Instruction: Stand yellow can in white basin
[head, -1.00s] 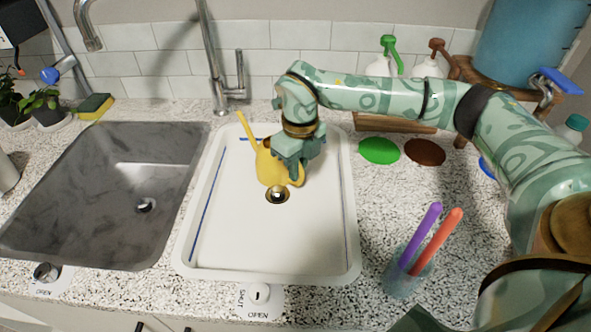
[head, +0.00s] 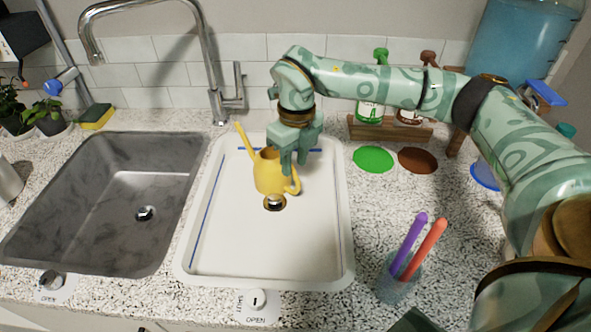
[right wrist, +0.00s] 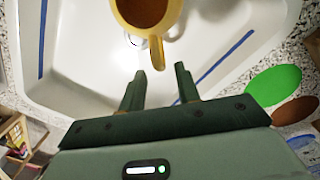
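The yellow can (head: 268,173), a small watering can with a long spout, stands upright in the white basin (head: 240,245), toward its back and just behind the drain. Its spout points to the back left. Its handle is on the right. In the right wrist view the can (right wrist: 147,12) is cut off by the top edge, with its handle toward me. My right gripper (head: 294,166) is behind the handle. In the right wrist view its two fingers (right wrist: 162,76) are apart, with nothing between them, just short of the handle. My left gripper is not in view.
A grey sink (head: 100,205) with a tall tap lies left of the basin. To the right are a green disc (head: 374,159), a brown disc (head: 418,160), a cup with purple and orange sticks (head: 400,278), and pump bottles on a wooden rack (head: 390,130).

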